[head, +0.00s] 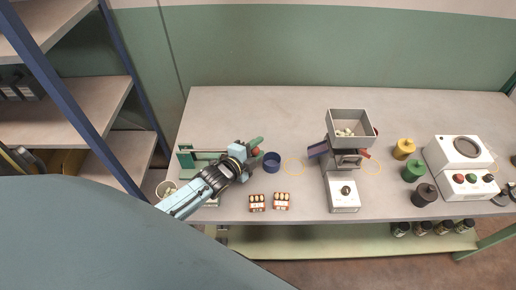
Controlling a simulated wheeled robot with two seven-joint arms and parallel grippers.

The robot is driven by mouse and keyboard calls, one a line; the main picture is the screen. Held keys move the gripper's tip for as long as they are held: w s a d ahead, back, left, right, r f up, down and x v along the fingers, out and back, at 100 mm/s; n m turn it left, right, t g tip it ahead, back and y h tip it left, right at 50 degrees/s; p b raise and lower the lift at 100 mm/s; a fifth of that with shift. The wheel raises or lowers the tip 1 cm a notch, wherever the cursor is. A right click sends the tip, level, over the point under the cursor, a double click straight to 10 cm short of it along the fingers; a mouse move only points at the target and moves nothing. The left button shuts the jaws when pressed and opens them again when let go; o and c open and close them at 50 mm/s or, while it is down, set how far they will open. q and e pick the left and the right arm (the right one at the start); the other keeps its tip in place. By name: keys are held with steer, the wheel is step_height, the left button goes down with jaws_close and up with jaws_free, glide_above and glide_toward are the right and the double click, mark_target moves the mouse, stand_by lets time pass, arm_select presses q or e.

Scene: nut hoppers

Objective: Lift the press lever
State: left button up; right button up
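A press with a green frame (186,160) stands at the left end of the table, partly hidden behind my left arm. A red knob (256,152), apparently the end of its lever, shows right at the tip of my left gripper (251,155). My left arm reaches in from the lower left over the press. The fingers overlap the knob and the green parts, so I cannot tell whether they are closed on it or only beside it. My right gripper is not in view.
A blue cup (272,163) stands just right of the gripper. Two small carriers (257,203) with yellow nuts lie in front. A grey hopper machine (349,128) stands mid-table; coloured canisters (404,149) and a white control box (461,160) are farther right. Shelving (80,110) is at left.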

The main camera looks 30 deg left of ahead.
arm_select(q)
steer(key=shift+w, duration=0.35)
steer(key=shift+c, duration=0.5)
jaws_close()
